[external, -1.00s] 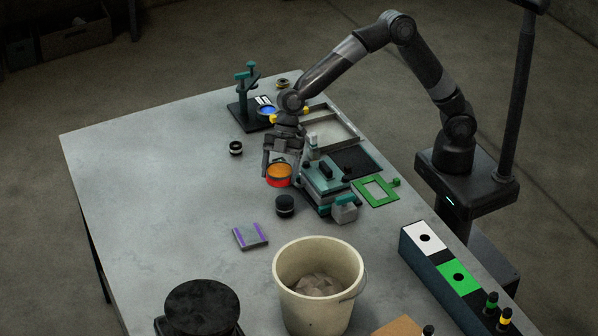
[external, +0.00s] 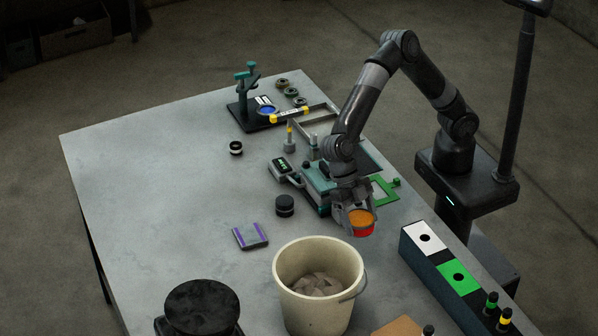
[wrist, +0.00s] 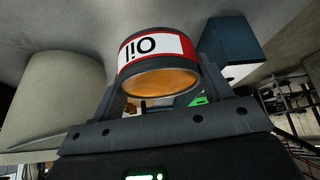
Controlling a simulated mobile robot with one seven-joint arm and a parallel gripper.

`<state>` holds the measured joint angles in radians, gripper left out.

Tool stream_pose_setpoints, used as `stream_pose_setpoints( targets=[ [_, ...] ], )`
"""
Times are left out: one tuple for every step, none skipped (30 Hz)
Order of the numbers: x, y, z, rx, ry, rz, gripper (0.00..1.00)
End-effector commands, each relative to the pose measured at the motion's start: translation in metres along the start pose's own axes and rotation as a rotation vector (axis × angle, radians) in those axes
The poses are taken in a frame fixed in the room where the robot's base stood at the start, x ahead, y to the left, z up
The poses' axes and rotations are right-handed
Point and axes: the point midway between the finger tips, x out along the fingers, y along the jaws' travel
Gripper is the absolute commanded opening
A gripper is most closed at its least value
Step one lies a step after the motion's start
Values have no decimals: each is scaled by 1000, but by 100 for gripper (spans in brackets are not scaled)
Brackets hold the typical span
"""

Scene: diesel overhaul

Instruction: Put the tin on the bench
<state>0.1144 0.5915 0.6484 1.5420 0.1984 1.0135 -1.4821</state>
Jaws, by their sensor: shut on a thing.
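The tin (external: 361,219) is short and round, red with an orange face. My gripper (external: 356,226) is shut on it and holds it, apparently above the bench (external: 165,190), between the bucket and the long dark box. In the wrist view the tin (wrist: 152,50) sits between the fingers of my gripper (wrist: 158,88). It shows a white label with "OIL" upside down, a red border and dark rims. Its orange face is turned toward the wrist camera. The exact gap between tin and bench cannot be told.
A cream bucket (external: 290,290) with rags stands just front-left of the tin. A long box (external: 412,258) with white and green panels lies to the right. A teal-grey device (external: 318,190) is behind. The bench's left side is largely clear.

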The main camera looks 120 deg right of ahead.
Motion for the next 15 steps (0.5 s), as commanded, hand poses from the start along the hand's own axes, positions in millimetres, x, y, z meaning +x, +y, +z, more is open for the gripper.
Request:
stream_pose_setpoints(
  targets=[
    [12,1,-8,-3,1,-4,38],
    [19,2,-11,-3,1,-4,38],
    [29,4,-16,-4,1,-5,38],
    [36,5,-20,-4,1,-5,38],
    [43,7,-24,-2,1,-4,38],
    [52,9,-30,-3,1,-4,38],
    [59,10,-33,-3,2,-3,38],
    [66,11,-37,-2,2,-3,38],
    [73,13,-41,-1,1,-3,38],
    [79,14,-44,-1,1,-3,38],
    [84,15,-46,-1,1,-2,38],
    [90,17,-50,-1,1,-1,38],
    [93,18,-52,-1,1,0,38],
    [96,18,-53,0,1,0,38],
    [99,19,-54,1,1,0,38]
  ],
)
